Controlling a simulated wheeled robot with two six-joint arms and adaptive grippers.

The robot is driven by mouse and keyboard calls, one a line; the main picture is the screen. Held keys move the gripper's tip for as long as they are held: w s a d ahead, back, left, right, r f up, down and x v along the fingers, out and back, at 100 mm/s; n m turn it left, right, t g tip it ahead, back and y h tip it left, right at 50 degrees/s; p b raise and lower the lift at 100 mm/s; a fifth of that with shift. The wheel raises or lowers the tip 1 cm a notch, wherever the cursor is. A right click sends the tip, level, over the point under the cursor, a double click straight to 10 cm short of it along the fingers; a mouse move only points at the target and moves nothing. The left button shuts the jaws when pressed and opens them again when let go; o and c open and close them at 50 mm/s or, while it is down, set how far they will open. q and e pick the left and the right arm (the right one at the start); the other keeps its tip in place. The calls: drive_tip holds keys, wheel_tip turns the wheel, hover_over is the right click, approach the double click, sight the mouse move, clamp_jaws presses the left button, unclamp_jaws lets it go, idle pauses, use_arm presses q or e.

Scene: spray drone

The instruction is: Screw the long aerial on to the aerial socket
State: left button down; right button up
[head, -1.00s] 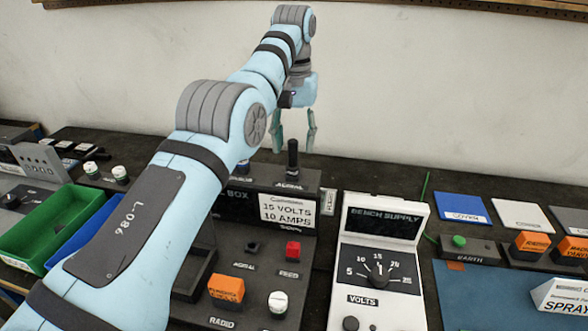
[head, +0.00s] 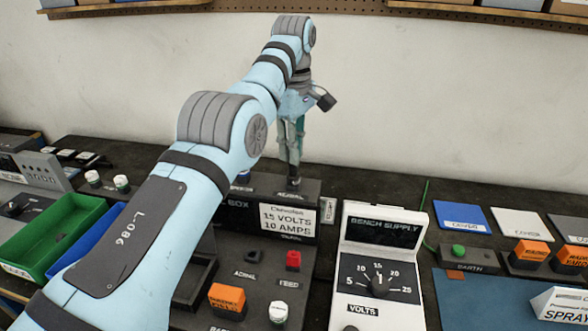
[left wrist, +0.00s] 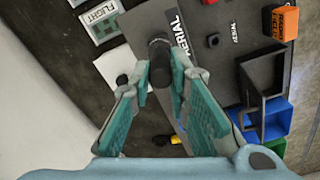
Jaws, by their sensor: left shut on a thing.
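A short black upright post (head: 294,182) stands at the AERIAL label on top of the dark box unit (head: 228,190). My left gripper (head: 291,160) points down over it and is shut on its upper part. In the left wrist view the post (left wrist: 160,54) shows between the teal finger pads of the gripper (left wrist: 162,75), beside the word AERIAL. The socket under the post is hidden. I cannot tell whether this post is the long aerial. My right gripper is not in view.
A bench supply (head: 382,265) stands to the right of the box. A thin green rod or wire (head: 424,208) rises behind it. A green tray (head: 68,235) and a blue tray (head: 97,240) lie at the left. A white wall (head: 420,90) stands behind.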

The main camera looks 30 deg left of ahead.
use_arm(q)
drive_tip(key=shift+n, duration=0.7)
drive_tip(key=n, duration=1.5)
drive_tip(key=c, duration=1.4)
unclamp_jaws()
drive_tip(key=shift+c, duration=0.2)
